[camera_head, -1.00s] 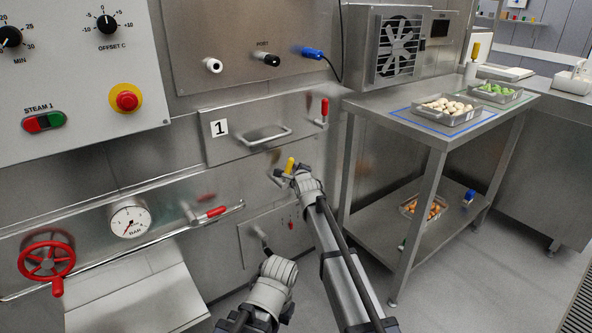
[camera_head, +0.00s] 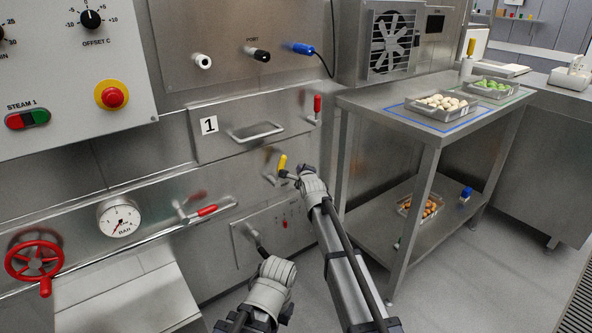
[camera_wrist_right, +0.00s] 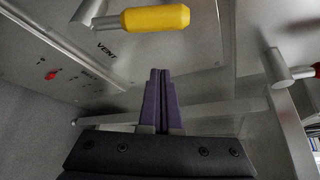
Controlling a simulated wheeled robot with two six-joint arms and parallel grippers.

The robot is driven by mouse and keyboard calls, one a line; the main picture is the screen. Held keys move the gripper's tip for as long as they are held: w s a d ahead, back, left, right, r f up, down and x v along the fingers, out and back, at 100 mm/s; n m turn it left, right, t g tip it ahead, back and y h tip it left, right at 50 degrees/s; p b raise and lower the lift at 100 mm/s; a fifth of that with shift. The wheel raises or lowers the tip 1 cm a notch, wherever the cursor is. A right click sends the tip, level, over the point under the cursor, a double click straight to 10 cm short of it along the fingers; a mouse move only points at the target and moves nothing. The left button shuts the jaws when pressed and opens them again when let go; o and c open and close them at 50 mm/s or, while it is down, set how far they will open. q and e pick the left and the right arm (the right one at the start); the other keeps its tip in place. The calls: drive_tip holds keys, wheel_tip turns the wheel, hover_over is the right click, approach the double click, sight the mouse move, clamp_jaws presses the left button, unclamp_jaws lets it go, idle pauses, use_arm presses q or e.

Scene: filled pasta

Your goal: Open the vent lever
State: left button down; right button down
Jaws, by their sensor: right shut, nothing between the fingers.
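The vent lever has a yellow handle (camera_head: 282,166) that stands upright on the steel front panel in the head view. In the right wrist view the yellow handle (camera_wrist_right: 155,19) lies across the top, on a grey metal stem beside the printed word VENT. My right gripper (camera_head: 288,176) is just right of and below the handle. Its dark fingers (camera_wrist_right: 160,75) are shut together and empty, below the handle in the wrist view, with a gap visible between. My left gripper (camera_head: 252,235) is lower, near the small lower panel; its jaws are too small to tell.
A red-handled lever (camera_head: 206,211) on a long rail is to the left, and another red lever (camera_head: 317,104) is above right. A drawer handle (camera_head: 258,131) projects above. A steel table (camera_head: 419,134) with food trays stands right. Grey floor is clear at lower right.

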drive_tip(key=a+p+v, duration=0.1)
drive_tip(key=v, duration=0.8)
drive_tip(key=shift+f, duration=0.25)
drive_tip(key=shift+s, duration=0.15)
drive_tip(key=s+f+n+g+h, duration=0.1)
drive_tip(key=s+f+n+g, duration=0.3)
drive_tip(key=s+f+n, duration=0.45)
drive_tip(key=s+f+n+g+h, duration=0.1)
drive_tip(key=s+f+n+g, duration=0.35)
drive_tip(key=s, duration=0.65)
drive_tip(key=s+d+f+n+g+h, duration=0.1)
drive_tip(key=s+d+n+g, duration=0.15)
drive_tip(key=s+n, duration=0.65)
drive_tip(key=s+d+f+n+g+h, duration=0.15)
drive_tip(key=s+n+g, duration=0.25)
drive_tip(key=s, duration=1)
wheel_tip(320, 180, up, 36)
drive_tip(key=w+p, duration=0.1)
drive_tip(key=p, duration=3.5)
drive_tip(key=shift+y+p, duration=0.4)
drive_tip(key=shift+y, duration=0.05)
